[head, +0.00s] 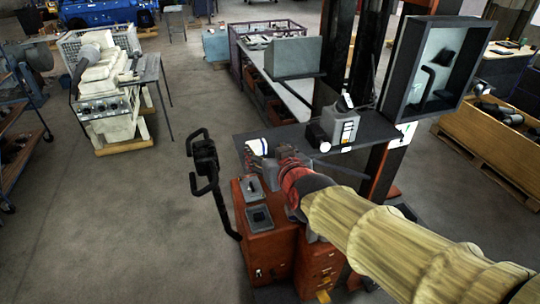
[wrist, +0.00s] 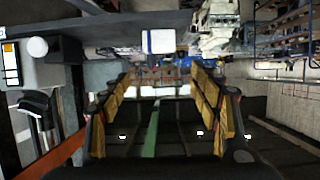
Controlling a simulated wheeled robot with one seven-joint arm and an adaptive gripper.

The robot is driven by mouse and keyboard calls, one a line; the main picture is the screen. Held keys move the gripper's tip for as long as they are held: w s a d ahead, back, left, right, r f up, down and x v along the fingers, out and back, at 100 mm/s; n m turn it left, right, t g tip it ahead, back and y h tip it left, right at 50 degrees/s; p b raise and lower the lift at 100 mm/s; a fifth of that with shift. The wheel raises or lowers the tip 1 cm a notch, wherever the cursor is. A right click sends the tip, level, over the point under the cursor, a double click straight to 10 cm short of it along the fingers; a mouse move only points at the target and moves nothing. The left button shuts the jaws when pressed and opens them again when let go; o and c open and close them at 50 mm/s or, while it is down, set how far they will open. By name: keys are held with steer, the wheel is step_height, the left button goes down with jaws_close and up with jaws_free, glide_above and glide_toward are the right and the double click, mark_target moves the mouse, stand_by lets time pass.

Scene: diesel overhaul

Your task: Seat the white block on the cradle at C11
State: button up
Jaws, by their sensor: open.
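The white block (head: 257,147), with a blue stripe, is at the left end of the grey shelf in the head view. In the wrist view, which looks upside down, the white block (wrist: 160,41) sits against the shelf edge, beyond and above the gap between my fingers. My gripper (head: 268,157) is just in front of the shelf's left end, close to the block. In the wrist view my gripper (wrist: 162,92) is open, with yellow-padded fingers wide apart and nothing between them. I cannot make out a C11 mark or tell which thing is the cradle.
The grey shelf (head: 290,136) carries a grey-white device (head: 341,125) to the right. Below my arm is an orange cabinet (head: 262,243) with a black handle (head: 207,165) at its left. A dark-framed panel (head: 436,68) stands at the right. Open floor lies to the left.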

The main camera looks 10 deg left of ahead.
mark_target(258, 147)
steer(key=b+x, duration=0.2)
steer(key=x, duration=0.2)
steer(key=f+b+x, duration=0.1)
steer(key=x, duration=0.3)
steer(key=f+b+x, duration=0.1)
steer(key=b+x, duration=0.1)
steer(key=x, duration=0.2)
steer(key=shift+s+d+b, duration=0.15)
steer(key=shift+s+b, duration=0.15)
steer(key=shift+b, duration=0.05)
steer(key=shift+w, duration=0.3)
steer(key=shift+c, duration=0.9)
steer(key=c, duration=0.7)
steer(key=shift+c, duration=0.6)
steer(key=shift+r+p, duration=1.3)
steer(key=shift+r, duration=0.25)
